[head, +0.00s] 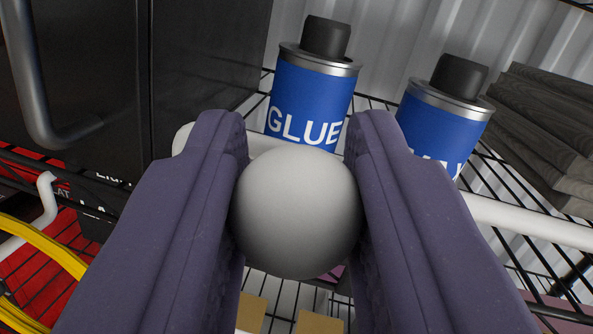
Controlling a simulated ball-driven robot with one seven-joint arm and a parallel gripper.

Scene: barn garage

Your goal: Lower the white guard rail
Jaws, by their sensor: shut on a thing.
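The white guard rail (530,223) is a white bar running across the front of a black wire shelf, passing behind my gripper. Its left end bends near the left finger. My gripper (297,190) is in the middle of the head view, with two purple-grey fingers shut on a round white knob (295,212). The knob is in front of the rail and hides part of it. Whether the knob is joined to the rail cannot be seen from here.
Grey wooden boards (545,130) lie at the right. A dark cabinet (200,60) with a handle is close on the left. A yellow cable (45,245) hangs lower left.

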